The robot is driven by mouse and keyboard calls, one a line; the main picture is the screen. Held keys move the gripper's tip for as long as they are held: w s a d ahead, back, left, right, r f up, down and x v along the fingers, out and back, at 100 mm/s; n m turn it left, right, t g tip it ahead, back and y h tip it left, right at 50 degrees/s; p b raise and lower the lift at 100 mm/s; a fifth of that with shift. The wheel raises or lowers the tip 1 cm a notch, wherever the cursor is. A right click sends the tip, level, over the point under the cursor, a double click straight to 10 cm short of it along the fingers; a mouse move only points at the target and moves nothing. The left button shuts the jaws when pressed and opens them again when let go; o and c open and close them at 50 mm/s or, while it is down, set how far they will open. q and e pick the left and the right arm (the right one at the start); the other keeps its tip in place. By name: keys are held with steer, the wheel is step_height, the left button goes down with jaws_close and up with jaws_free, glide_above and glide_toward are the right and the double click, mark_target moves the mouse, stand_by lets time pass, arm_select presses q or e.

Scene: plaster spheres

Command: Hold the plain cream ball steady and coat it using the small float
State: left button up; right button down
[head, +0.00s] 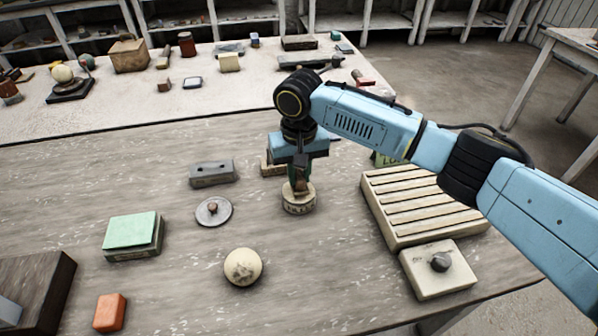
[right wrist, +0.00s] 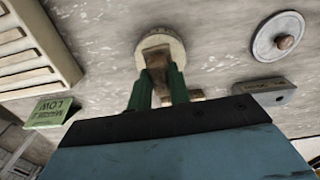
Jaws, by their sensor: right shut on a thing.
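The cream ball (head: 243,266) rests on the near worktable, left of my right arm, with faint darker marks on it. My right gripper (head: 299,184) points down and is shut on a brown handle-like piece (right wrist: 157,72). That piece stands at a round cream pot or base (head: 299,205) with dark marks on its side; the base also shows in the right wrist view (right wrist: 160,43). I cannot tell whether the two are one thing, or whether the held piece is the small float. The ball is apart from the gripper, nearer the front. My left gripper is not in view.
A grey disc with a knob (head: 213,211) and a grey block (head: 212,173) lie left of my gripper. A ribbed tray (head: 418,203) and a pale knobbed slab (head: 438,278) stand right. A green-topped block (head: 132,235) and an orange block (head: 109,312) lie left.

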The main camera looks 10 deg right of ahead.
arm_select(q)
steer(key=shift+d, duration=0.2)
arm_select(e)
steer(key=shift+f, duration=0.15)
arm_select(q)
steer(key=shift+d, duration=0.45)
arm_select(e)
steer(key=shift+f, duration=0.2)
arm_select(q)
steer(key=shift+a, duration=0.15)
arm_select(e)
steer(key=shift+f, duration=0.1)
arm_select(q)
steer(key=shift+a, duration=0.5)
arm_select(e)
steer(key=shift+f, duration=0.1)
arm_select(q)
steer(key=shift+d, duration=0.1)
